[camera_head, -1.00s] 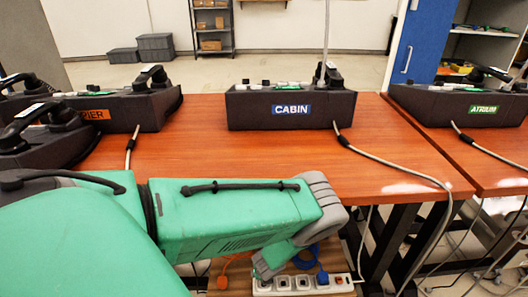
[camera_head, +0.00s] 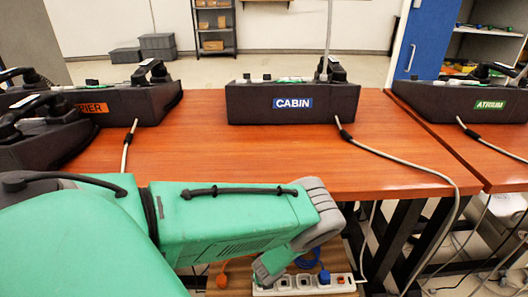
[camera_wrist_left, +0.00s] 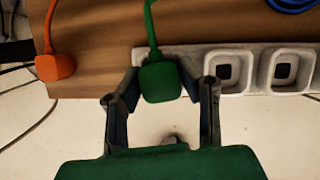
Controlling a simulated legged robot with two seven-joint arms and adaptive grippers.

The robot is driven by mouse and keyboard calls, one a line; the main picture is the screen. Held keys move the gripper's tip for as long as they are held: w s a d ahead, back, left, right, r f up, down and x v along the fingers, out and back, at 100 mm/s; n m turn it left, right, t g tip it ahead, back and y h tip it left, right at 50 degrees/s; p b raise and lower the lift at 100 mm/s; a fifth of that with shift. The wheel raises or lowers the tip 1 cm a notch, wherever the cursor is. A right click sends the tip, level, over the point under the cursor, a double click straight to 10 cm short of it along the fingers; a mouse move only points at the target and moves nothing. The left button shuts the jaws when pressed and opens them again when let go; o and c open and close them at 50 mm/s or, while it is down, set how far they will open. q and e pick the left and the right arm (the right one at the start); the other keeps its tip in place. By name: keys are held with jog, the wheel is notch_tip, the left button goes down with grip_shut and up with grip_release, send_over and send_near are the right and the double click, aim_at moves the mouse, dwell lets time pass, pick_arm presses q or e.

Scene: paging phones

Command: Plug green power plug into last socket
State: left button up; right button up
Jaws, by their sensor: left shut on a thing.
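The green power plug (camera_wrist_left: 160,82), with its green cord leading up, is between the fingers of my left gripper (camera_wrist_left: 160,88) in the left wrist view. The fingers are shut on its sides. The plug is at the left end of the white power strip (camera_wrist_left: 238,57), covering that part of it. Whether its pins are in a socket is hidden. Two empty-looking sockets show to its right. In the head view, my left gripper (camera_head: 268,268) points down over the left end of the strip (camera_head: 300,292); the plug is hidden there. My right gripper is not in view.
An orange plug (camera_wrist_left: 56,66) lies left of the strip on a brown wooden surface (camera_wrist_left: 100,20). A blue cord (camera_wrist_left: 292,4) is at the upper right. In the head view, a blue plug (camera_head: 324,277) is at the strip and the table (camera_head: 270,165) holds several phones.

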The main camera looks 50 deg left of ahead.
pick_arm(q)
jog(key=shift+f+b, duration=0.25)
jog(key=shift+b, duration=0.05)
jog(key=o, duration=1.2)
jog(key=shift+o, duration=0.2)
jog(key=v, duration=1.2)
